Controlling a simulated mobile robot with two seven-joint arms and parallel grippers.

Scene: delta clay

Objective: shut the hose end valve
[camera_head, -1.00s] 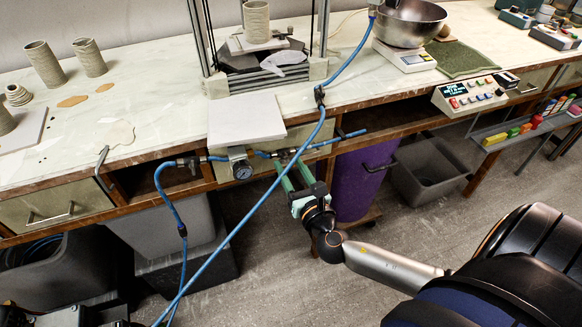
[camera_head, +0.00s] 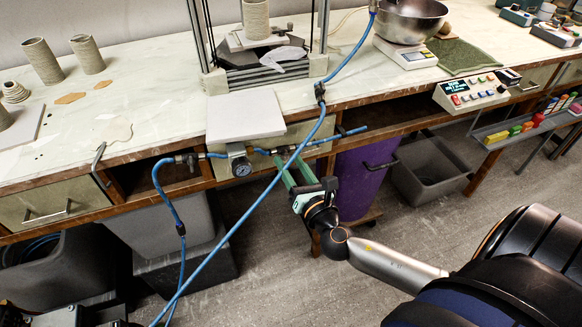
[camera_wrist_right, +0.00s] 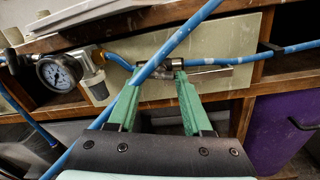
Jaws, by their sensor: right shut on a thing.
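The hose end valve is a small metal fitting (camera_wrist_right: 170,66) in the blue air line under the bench edge. My right gripper (camera_head: 284,162) has green fingers and reaches up to the valve from below. In the wrist view its fingertips (camera_wrist_right: 158,76) are at the fitting, shut on the valve, apparently at its handle. The exact contact is partly hidden by a blue hose (camera_wrist_right: 165,50) crossing in front.
A pressure gauge (camera_head: 242,168) hangs left of the valve. The blue hose (camera_head: 235,232) runs diagonally past my right gripper. A purple bin (camera_head: 357,185) and a grey bin (camera_head: 425,170) stand below the bench to the right. The floor in front is clear.

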